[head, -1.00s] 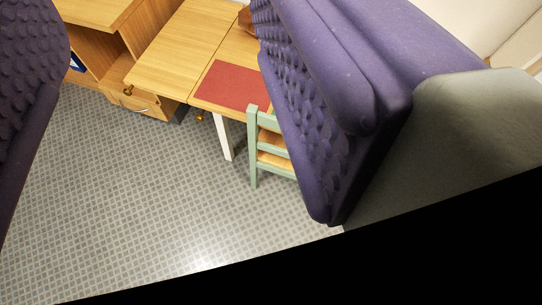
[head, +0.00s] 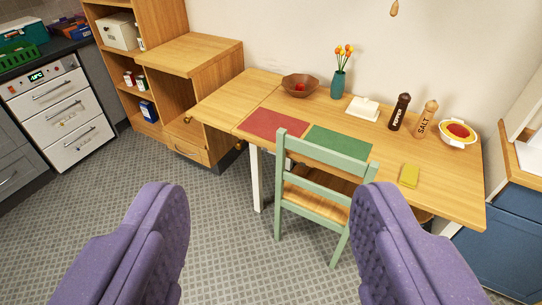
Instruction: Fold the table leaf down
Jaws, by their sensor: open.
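The wooden table (head: 393,162) stands against the wall in the head view. Its leaf (head: 226,103) is at the left end, level with the main top, with a seam between them. A white table leg (head: 256,180) stands below the seam area. My gripper (head: 268,215) is open and empty, its two purple padded fingers wide apart in the foreground. It is on the near side of the table, apart from the leaf.
A green chair (head: 326,167) stands at the table's front. A wooden shelf unit (head: 203,55) with a drawer (head: 187,147) is behind and left of the leaf. Red (head: 273,124) and green (head: 338,144) mats, a bowl (head: 300,84) and a vase (head: 337,83) are on the table. Floor is clear at left.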

